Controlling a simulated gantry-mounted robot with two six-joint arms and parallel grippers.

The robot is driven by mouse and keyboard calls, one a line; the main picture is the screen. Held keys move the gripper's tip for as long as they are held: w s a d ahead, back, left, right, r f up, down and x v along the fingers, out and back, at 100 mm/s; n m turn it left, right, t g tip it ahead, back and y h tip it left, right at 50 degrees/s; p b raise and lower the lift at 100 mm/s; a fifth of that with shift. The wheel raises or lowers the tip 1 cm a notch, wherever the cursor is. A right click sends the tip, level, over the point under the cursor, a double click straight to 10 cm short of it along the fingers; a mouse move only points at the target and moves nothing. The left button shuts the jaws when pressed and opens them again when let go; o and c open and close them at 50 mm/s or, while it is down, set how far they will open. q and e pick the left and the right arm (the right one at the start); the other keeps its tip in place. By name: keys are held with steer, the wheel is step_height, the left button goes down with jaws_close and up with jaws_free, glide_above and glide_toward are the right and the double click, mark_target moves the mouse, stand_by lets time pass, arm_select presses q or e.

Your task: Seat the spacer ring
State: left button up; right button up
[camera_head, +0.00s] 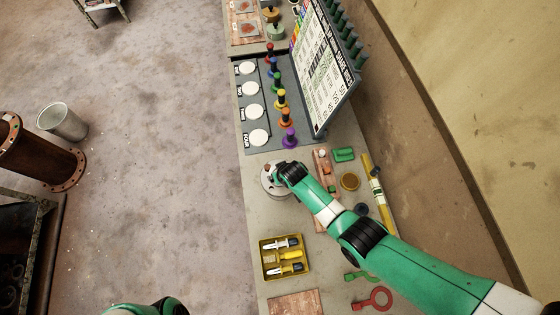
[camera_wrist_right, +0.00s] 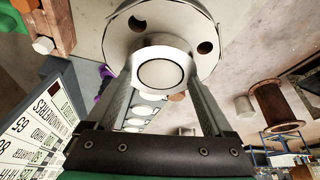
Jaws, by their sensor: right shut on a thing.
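My right gripper (camera_head: 283,176) is over a round grey flange-like part (camera_head: 269,187) on the bench, and the arm hides much of that part. In the right wrist view, the fingers of my right gripper (camera_wrist_right: 165,72) are shut on the sides of a pale round piece (camera_wrist_right: 162,73) with a dark-rimmed circular face. The round part with dark holes (camera_wrist_right: 140,24) lies just behind it. I cannot tell whether the pale piece is the spacer ring or whether the two parts touch. My left gripper is out of view; only a green link of my left arm shows at the bottom.
A yellow tray of tools (camera_head: 285,257) stands in front of the work spot. A tilted board (camera_head: 325,75) and a row of coloured knobs (camera_head: 281,98) stand behind. A wooden block (camera_head: 322,165), brass disc (camera_head: 350,181), yellow level (camera_head: 379,195) and red tool (camera_head: 374,300) lie nearby.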

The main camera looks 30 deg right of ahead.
stand_by(0.6)
steer(key=o, duration=1.3)
steer(key=shift+f, duration=0.1)
step_height(320, 180, up, 7)
steer(key=p, duration=0.7)
